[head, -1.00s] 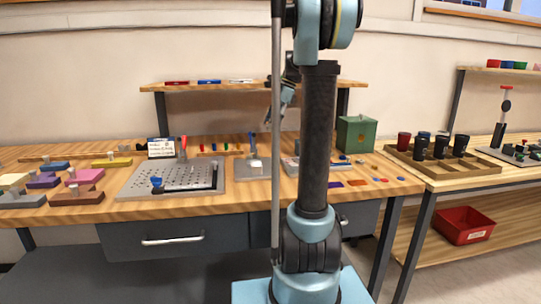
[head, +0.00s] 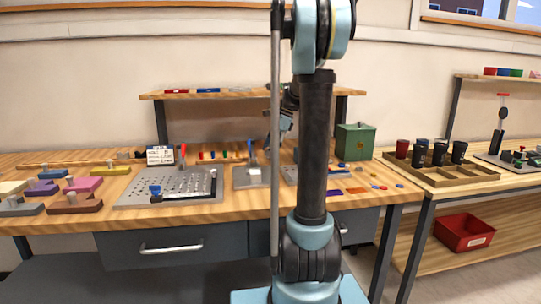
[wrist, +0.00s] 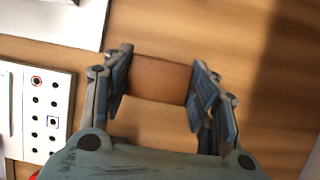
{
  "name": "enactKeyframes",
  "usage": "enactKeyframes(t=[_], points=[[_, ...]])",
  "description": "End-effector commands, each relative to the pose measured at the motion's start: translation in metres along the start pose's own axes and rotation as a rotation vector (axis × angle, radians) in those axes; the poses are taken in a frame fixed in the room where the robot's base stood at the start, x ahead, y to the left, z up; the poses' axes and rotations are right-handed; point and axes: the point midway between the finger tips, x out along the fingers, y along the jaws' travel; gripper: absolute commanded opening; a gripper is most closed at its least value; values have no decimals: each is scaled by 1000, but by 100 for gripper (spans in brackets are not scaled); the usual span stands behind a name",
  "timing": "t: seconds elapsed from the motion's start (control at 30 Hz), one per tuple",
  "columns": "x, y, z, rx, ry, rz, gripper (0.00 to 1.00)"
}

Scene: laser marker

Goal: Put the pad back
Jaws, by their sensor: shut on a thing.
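My gripper (wrist: 160,82) is shut on a brown pad (wrist: 160,80) in the wrist view. The pad spans the space between the two fingers, with wood below it. In the head view my gripper (head: 281,128) hangs above the back of the workbench (head: 240,207), under the shelf and partly behind the pole and my arm. The pad cannot be made out there. Its height above the wood is hard to tell.
A white panel with holes (wrist: 38,105) lies left of my gripper in the wrist view. A perforated plate (head: 172,188), a small grey fixture (head: 251,176) and a green box (head: 355,143) stand on the bench. Orange (head: 357,190) and purple flat pieces lie at the front right.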

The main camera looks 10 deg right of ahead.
Motion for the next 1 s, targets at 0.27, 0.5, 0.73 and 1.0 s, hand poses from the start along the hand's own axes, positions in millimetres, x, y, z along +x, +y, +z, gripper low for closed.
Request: enactKeyframes(t=[0.27,0.5,0.73,1.0], points=[[18,0,-8,0,0,0,15],[19,0,-8,1,0,0,58],[19,0,-9,1,0,0,74],[16,0,-8,2,0,-1,74]])
